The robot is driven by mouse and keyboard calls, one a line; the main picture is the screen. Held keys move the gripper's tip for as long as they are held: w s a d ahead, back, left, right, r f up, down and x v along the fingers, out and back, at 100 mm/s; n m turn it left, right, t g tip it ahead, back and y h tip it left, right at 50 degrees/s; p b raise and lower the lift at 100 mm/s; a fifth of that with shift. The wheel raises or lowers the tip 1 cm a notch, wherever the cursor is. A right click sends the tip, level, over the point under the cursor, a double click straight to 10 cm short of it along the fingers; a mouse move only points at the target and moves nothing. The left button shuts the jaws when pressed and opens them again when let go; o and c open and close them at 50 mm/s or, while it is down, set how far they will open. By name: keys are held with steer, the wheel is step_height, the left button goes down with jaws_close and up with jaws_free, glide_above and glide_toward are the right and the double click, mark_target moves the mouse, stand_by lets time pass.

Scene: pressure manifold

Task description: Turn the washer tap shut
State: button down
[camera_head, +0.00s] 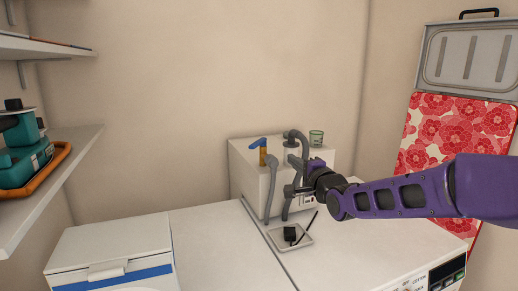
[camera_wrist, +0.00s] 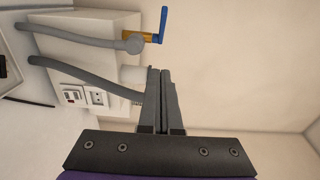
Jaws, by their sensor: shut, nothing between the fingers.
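The washer tap has a brass body (camera_head: 263,157) and a blue lever (camera_head: 258,143). It stands on the white box at the wall, and the lever sticks out to the left in the head view. In the wrist view the blue lever (camera_wrist: 163,20) and brass body (camera_wrist: 146,37) are at the top, with a grey hose joined to the brass. My gripper (camera_head: 289,190) is in front of the box, lower than the tap and to its right. In the wrist view my gripper (camera_wrist: 160,72) has its fingers together, empty, and apart from the lever.
Grey hoses (camera_head: 270,190) hang down the front of the box (camera_head: 247,180). A small tray (camera_head: 274,238) with a black item lies on the white top below. Sockets (camera_wrist: 85,96) show in the wrist view.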

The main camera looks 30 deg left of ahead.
steer(key=a, duration=0.1)
glide_toward(261, 144)
steer(key=w, duration=0.3)
steer(key=a, duration=0.3)
steer(key=shift+s+a, duration=0.1)
steer(key=shift+a, duration=0.55)
